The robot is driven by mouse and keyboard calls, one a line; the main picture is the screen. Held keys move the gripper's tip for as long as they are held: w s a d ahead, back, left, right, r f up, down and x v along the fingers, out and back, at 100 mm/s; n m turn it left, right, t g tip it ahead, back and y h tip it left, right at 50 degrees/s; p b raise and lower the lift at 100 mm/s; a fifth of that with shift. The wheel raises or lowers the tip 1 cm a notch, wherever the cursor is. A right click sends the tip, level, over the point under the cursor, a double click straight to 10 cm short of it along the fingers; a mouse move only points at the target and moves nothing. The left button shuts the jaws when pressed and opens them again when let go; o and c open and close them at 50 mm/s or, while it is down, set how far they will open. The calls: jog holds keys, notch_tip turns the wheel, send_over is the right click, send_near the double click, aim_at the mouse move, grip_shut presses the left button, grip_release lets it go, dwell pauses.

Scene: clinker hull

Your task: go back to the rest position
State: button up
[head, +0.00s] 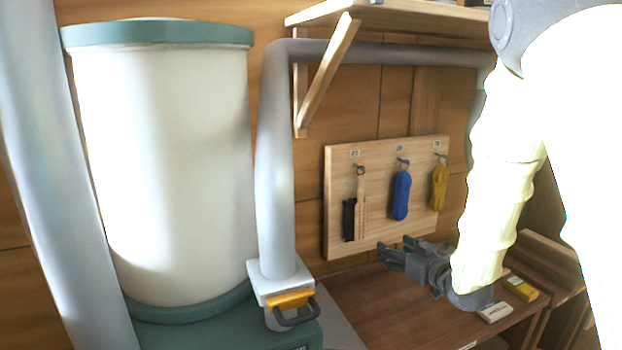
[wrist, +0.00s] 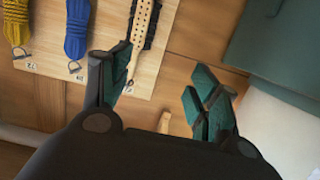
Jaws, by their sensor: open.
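My gripper (head: 398,252) is in front of the lower edge of the wooden hook board, above the brown bench, in the head view. In the wrist view my gripper (wrist: 160,92) shows its two green-padded fingers spread apart with nothing between them. The arm comes down from the upper right of the head view. The hook board (head: 378,232) carries a brush (head: 350,218), a blue rope bundle (head: 401,196) and a yellow rope bundle (head: 438,187), each hanging on its own hook. The gripper looks apart from all of them.
A bracketed shelf (head: 400,18) is above. The bench (head: 390,310) holds a white block (head: 495,311) and a yellow block (head: 521,289); its front is clear.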

jog(key=s+f+m+g+h+b, duration=0.15)
jog(key=s+f, duration=0.35)
jog(key=f, duration=0.6)
jog(key=s+d+f+m+g+h+b, duration=0.15)
jog(key=s+f, duration=0.35)
jog(key=f, duration=0.6)
jog(key=s+f+g+h+b, duration=0.15)
jog(key=s+f, duration=0.35)
jog(key=f, duration=0.6)
jog(key=s+f+g+b, duration=0.1)
jog(key=s+f+g, duration=0.2)
jog(key=s+f, duration=0.4)
jog(key=s+f+m+g+h+b, duration=0.1)
jog(key=s+f, duration=0.6)
jog(key=s, duration=0.8)
jog(key=s+f+m+g+b, duration=0.1)
jog(key=s+f+g+b, duration=0.1)
jog(key=s+f+g, duration=0.4)
jog(key=s+a+f, duration=0.1)
jog(key=s+f, duration=0.1)
jog(key=s, duration=0.3)
jog(key=shift+s, duration=0.25)
jog(key=shift+d+h, duration=0.1)
jog(key=shift+h, duration=0.15)
